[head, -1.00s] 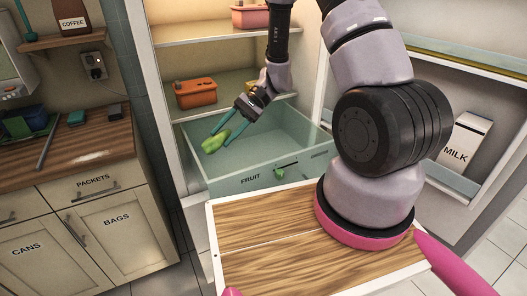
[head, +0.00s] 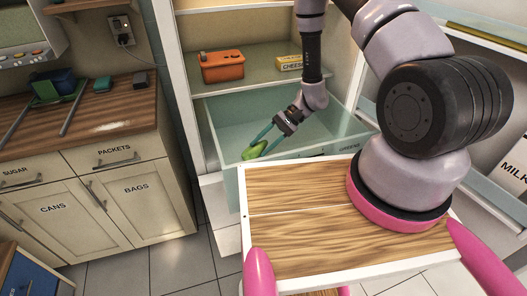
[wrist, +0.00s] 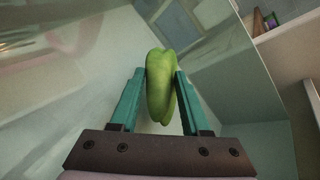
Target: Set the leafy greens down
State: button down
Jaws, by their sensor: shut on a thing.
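The leafy greens (head: 253,152) are a smooth, bright green, lobed bundle. My gripper (head: 262,145) is shut on them and holds them inside the open, pale teal see-through drawer (head: 222,125) of the fridge, near its left front corner. In the wrist view the greens (wrist: 160,88) stand lengthwise between the two teal fingers of my gripper (wrist: 160,76), touched on both sides. The drawer's pale walls surround them in that view. I cannot tell whether the greens touch the drawer floor.
An orange tub (head: 222,66) and a yellow cheese box (head: 289,63) sit on the shelf above the drawer. A milk carton (head: 512,165) stands in the door at right. A wooden counter (head: 110,118) with small items is at left.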

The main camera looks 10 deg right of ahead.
jog(key=shift+f, duration=1.5)
jog(key=c, duration=0.6)
grip_release()
jog(key=v, duration=0.7)
jog(key=shift+w+d+r, duration=0.1)
jog(key=shift+d, duration=0.1)
